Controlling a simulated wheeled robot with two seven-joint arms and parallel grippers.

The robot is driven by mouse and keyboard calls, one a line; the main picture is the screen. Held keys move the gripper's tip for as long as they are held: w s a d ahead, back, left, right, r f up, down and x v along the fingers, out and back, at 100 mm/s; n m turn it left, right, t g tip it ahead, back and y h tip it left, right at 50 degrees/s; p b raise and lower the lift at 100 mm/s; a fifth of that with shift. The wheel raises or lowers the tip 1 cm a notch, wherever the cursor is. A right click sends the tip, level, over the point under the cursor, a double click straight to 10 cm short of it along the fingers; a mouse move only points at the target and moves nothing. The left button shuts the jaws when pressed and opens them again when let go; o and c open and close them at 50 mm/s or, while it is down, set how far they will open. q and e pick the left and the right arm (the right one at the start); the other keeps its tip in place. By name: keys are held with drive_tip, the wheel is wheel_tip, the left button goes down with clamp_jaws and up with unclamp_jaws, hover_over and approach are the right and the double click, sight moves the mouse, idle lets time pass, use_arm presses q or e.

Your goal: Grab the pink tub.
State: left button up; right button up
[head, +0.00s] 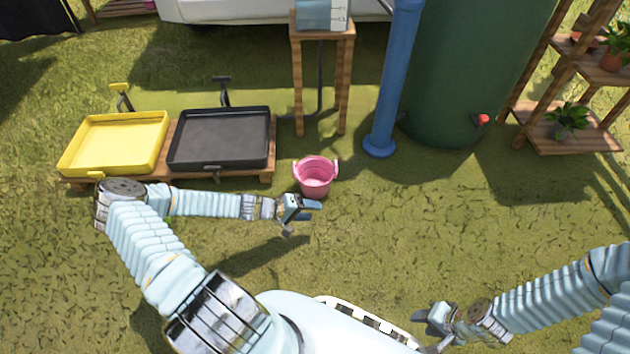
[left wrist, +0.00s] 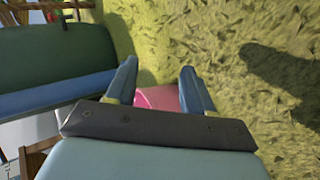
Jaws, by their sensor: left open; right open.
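A pink tub (head: 315,177) with two side handles stands upright on the grass, to the right of the black tray. My left gripper (head: 312,210) is just below the tub in the head view, open, with its fingers pointing right. In the left wrist view part of the pink tub (left wrist: 158,97) shows between the two open fingers (left wrist: 158,80), and the palm hides the rest. I cannot tell whether the fingers touch the tub. My right gripper (head: 425,322) is at the lower right, open and empty, far from the tub.
A yellow tray (head: 115,143) and a black tray (head: 220,138) rest on a low wooden stand left of the tub. A wooden stool (head: 322,40), a blue post (head: 392,80) and a green tank (head: 465,70) stand behind. Grass is clear to the tub's right.

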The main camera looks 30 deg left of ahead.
use_arm(q)
drive_tip(key=a+r+n+t+y, duration=0.2)
drive_tip(key=a+n+t+y, duration=0.15)
drive_tip(key=a, duration=1.25)
drive_tip(key=shift+m, duration=0.35)
drive_tip(key=b+x, duration=0.1)
drive_tip(key=x, duration=0.3)
drive_tip(key=b+x, duration=0.1)
drive_tip(key=x, duration=0.3)
drive_tip(key=d+b+x, duration=0.1)
drive_tip(key=x, duration=0.3)
drive_tip(key=shift+d+f, duration=0.1)
drive_tip(key=shift+f, duration=0.2)
drive_tip(key=shift+w+d, duration=0.1)
drive_tip(key=shift+w, duration=0.15)
drive_tip(key=shift+c, duration=0.4)
clamp_jaws()
